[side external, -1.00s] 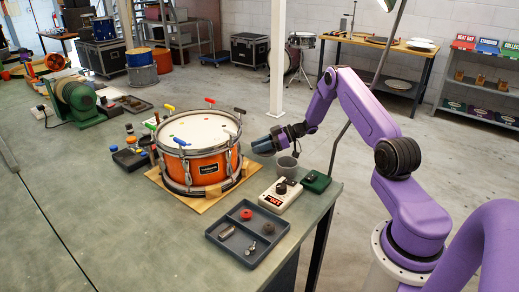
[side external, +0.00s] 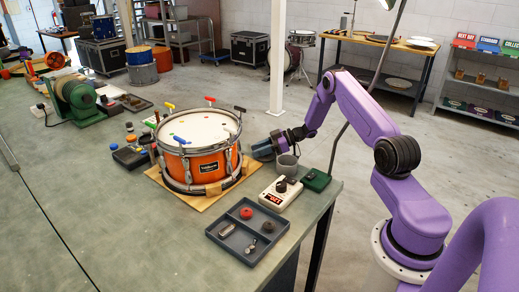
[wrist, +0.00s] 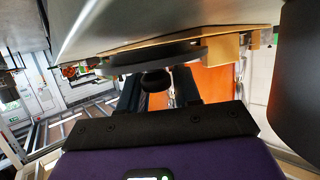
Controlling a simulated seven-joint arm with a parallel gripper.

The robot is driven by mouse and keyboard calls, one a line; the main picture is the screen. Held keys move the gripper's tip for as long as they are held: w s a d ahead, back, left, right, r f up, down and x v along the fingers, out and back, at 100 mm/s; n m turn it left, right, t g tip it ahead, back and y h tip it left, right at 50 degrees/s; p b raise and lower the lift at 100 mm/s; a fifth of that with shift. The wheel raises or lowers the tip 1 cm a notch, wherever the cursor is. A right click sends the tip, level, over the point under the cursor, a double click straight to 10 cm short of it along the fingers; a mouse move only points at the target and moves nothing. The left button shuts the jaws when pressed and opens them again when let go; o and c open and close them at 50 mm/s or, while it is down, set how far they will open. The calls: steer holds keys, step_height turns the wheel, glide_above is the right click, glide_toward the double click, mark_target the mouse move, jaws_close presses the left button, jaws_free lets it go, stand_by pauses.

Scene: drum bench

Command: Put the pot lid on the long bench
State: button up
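My gripper (side external: 262,151) is low behind the right side of the orange drum (side external: 199,160), pointing left. In the wrist view, which looks upside down, its two fingers (wrist: 157,84) are apart. A dark disc (wrist: 150,56) with a round black knob (wrist: 155,80) shows edge-on there, close to the bench top; it seems to be the pot lid. The knob appears between the fingers, and I cannot tell whether they touch it. The lid does not show in the side view, where the drum or gripper may hide it. The long bench (side external: 110,215) is grey-green.
A grey cup (side external: 287,166) stands just right of my gripper. A control box (side external: 280,195), a green box (side external: 316,181) and a tray (side external: 247,232) of small parts lie nearer the bench edge. The drum sits on a wooden board (side external: 192,200). The bench's left front is clear.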

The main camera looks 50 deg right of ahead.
steer(key=shift+o, duration=1.1)
steer(key=shift+r, duration=0.55)
steer(key=v, duration=0.2)
steer(key=shift+s+d+r, duration=0.2)
steer(key=shift+d, duration=0.05)
step_height(320, 180, up, 6)
steer(key=shift+s+d+r, duration=0.1)
steer(key=shift+s+d, duration=0.05)
steer(key=shift+r, duration=0.45)
